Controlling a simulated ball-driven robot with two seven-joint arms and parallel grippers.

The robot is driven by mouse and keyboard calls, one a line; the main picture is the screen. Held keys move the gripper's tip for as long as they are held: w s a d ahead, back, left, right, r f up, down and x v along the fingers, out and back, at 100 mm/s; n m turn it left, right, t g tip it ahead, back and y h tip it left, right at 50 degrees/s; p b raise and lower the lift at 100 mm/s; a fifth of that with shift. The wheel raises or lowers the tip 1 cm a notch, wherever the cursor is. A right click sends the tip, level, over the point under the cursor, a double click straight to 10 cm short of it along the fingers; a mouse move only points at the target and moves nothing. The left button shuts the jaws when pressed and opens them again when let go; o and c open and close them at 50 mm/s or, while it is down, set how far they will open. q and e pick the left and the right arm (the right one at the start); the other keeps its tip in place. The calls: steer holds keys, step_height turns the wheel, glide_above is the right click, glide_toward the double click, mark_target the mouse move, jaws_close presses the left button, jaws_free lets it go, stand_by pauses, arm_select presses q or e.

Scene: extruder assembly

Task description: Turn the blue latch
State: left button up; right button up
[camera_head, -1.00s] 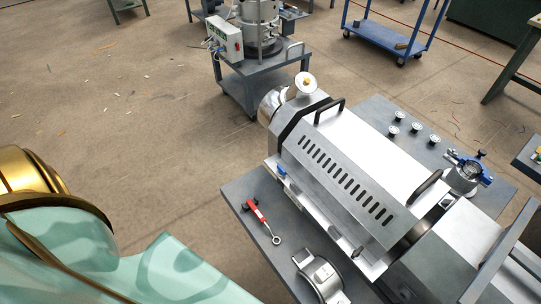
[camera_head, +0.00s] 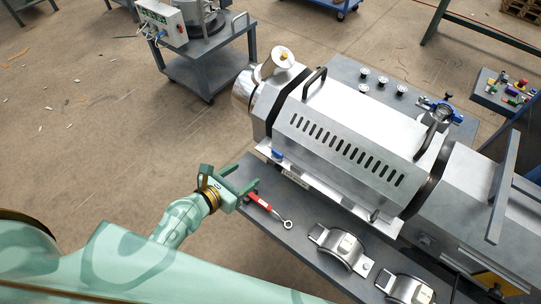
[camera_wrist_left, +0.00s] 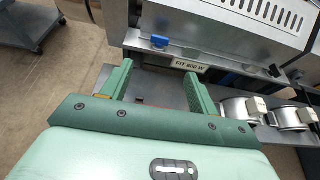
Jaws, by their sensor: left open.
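The blue latch (camera_head: 277,154) sits on the lower front edge of the silver extruder housing (camera_head: 345,135), near its left end. It also shows in the left wrist view (camera_wrist_left: 160,41), ahead of the fingers and just above the "FIT 800 W" label. My left gripper (camera_head: 228,178) is green, open and empty. It is at the left corner of the grey table, to the left of and below the latch, apart from it. In the left wrist view its fingers (camera_wrist_left: 157,75) point toward the housing edge with the latch between their lines. My right gripper is not in view.
A red-handled wrench (camera_head: 267,209) lies on the table beside my left gripper. Metal band clamps (camera_head: 341,247) lie along the front edge. A blue clamp fitting (camera_head: 440,108) stands behind the housing. A grey cart (camera_head: 207,60) stands at the back left; the floor between is clear.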

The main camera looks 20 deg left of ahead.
mark_target(276, 154)
arm_select(q)
steer(key=b+x, duration=0.4)
steer(key=x, duration=1)
steer(key=shift+f+b, duration=0.15)
steer(key=shift+b, duration=0.25)
steer(key=shift+w+d, duration=0.1)
steer(key=shift+w, duration=0.1)
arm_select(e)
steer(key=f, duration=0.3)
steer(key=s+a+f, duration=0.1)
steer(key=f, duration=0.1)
arm_select(q)
steer(key=c, duration=1)
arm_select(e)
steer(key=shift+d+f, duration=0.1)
